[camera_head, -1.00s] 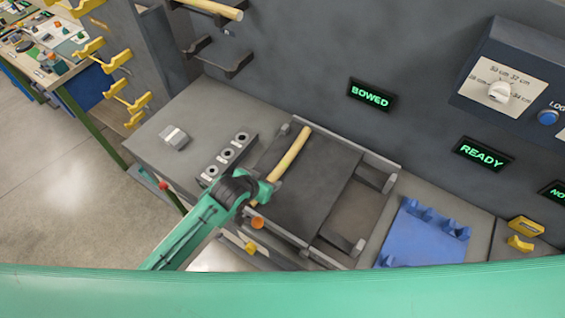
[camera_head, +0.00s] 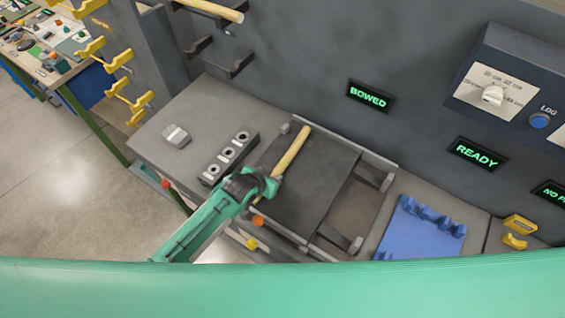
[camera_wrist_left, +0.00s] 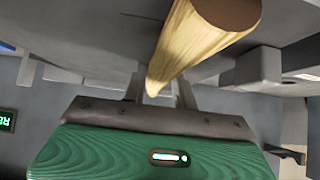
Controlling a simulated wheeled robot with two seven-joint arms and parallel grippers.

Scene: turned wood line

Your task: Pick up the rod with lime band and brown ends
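A pale wooden rod (camera_head: 290,151) lies slanted on the dark plate (camera_head: 318,175) of the bench fixture. Its near part is hidden by my left gripper. In the left wrist view the rod (camera_wrist_left: 190,45) shows a brown end face; no lime band is visible on the part I see. My left gripper (camera_head: 268,188) is low over the rod's near part. In the wrist view its fingers (camera_wrist_left: 160,90) stand on both sides of the rod, seemingly with gaps, so it looks open. My right gripper is not in view.
Another pale rod (camera_head: 212,9) rests on wall hooks at the top. A grey block with several round holes (camera_head: 229,157) stands left of the plate. A blue cradle (camera_head: 425,232) lies to the right. Lit signs read BOWED (camera_head: 369,97) and READY (camera_head: 478,152).

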